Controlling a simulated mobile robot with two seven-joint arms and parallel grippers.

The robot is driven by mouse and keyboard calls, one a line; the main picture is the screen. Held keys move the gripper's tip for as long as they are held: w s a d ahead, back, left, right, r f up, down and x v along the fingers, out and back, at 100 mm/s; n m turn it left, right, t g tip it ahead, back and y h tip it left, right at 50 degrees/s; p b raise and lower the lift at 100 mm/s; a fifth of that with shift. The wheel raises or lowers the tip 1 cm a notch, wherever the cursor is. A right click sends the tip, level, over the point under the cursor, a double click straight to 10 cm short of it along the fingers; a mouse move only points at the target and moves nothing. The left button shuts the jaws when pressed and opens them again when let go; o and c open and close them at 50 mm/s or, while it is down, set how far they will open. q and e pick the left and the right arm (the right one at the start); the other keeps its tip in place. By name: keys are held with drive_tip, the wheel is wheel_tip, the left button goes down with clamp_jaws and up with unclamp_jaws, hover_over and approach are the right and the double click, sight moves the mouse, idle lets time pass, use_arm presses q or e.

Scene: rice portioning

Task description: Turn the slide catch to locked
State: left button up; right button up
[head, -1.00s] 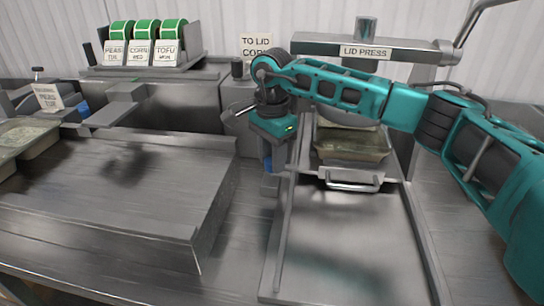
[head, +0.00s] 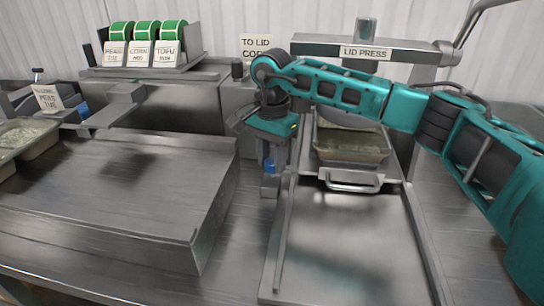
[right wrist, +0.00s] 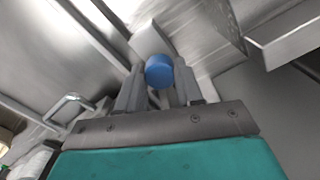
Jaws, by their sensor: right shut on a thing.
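The slide catch shows as a blue knob (head: 269,166) above a grey block (head: 270,187), beside the left rail of the press slide. My right gripper (head: 268,158) points down and is shut on the blue knob. In the right wrist view the round blue knob (right wrist: 159,71) sits between the two grey fingertips, with the pale grey block behind it. The fingers partly hide the catch, and I cannot tell from its shape whether it is locked. My left gripper is not in view.
The lid press (head: 365,50) stands at the back right. A metal tray (head: 352,157) sits under it, behind a bar handle (head: 352,187). A raised steel worktop (head: 110,190) is at left. Label rolls (head: 145,32) stand at the back left. The slide's front is clear.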

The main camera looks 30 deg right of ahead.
sight(272, 161)
drive_tip(key=o, duration=1)
drive_tip(key=shift+o, duration=0.2)
wheel_tip(272, 161, up, 13)
drive_tip(key=shift+f, duration=0.1)
